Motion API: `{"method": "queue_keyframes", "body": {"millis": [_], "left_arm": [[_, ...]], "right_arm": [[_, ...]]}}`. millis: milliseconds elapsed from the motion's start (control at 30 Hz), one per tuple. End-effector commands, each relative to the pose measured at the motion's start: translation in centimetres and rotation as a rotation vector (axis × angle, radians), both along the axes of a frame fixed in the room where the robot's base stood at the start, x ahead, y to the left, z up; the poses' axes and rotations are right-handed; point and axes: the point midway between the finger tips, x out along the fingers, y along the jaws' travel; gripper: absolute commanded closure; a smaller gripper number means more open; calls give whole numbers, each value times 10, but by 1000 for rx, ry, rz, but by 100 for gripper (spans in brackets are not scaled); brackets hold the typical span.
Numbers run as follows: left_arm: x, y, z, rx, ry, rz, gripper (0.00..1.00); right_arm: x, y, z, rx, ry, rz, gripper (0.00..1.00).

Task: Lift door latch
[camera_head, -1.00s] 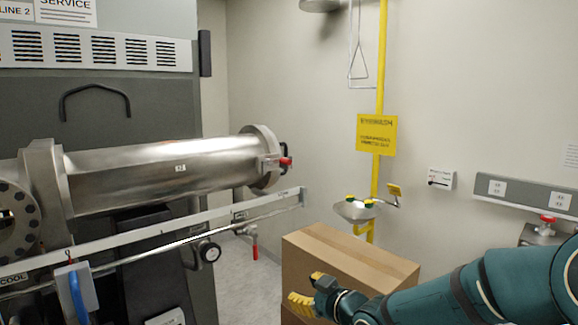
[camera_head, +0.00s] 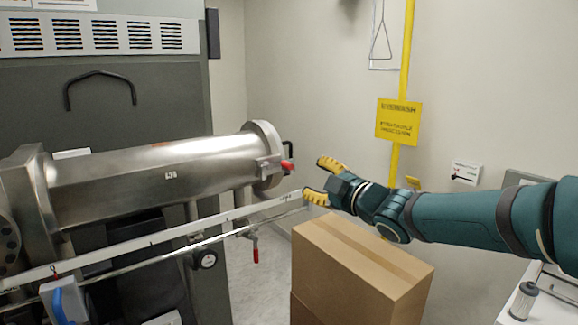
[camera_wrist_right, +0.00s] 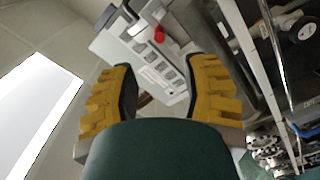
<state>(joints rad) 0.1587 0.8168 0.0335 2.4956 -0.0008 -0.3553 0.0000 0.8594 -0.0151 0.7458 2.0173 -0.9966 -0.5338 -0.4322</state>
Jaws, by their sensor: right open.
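The latch with a red grip (camera_head: 287,166) sits at the right end flange of a horizontal steel cylinder (camera_head: 150,178). In the right wrist view a red part (camera_wrist_right: 159,34), which looks like the latch grip, shows beyond the fingertips on a grey metal body. My right gripper (camera_head: 318,180) has yellow-padded fingers spread open, just right of the latch and apart from it. It also shows in the right wrist view (camera_wrist_right: 160,75), with nothing held between its fingers. My left gripper is not in view.
A cardboard box (camera_head: 360,262) stands below my right forearm. A silver rail (camera_head: 160,237) runs in front of the cylinder. A yellow pole with a yellow sign (camera_head: 398,121) stands behind my arm. A cabinet with a black handle (camera_head: 100,86) is at the left.

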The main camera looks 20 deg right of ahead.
Motion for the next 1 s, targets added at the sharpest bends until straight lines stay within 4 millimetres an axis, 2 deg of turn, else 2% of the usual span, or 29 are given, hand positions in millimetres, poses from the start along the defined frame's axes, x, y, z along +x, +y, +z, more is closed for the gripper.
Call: {"method": "queue_keyframes", "body": {"millis": [400, 600, 800, 1000], "left_arm": [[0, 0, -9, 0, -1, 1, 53], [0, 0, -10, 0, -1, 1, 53], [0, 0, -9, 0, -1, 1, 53], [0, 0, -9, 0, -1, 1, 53]], "right_arm": [[63, 24, 0, 9, -1, 4, 53], [88, 32, 0, 5, 0, 1, 53], [101, 36, 0, 3, 1, 0, 53], [103, 37, 0, 2, 1, -1, 53]]}}
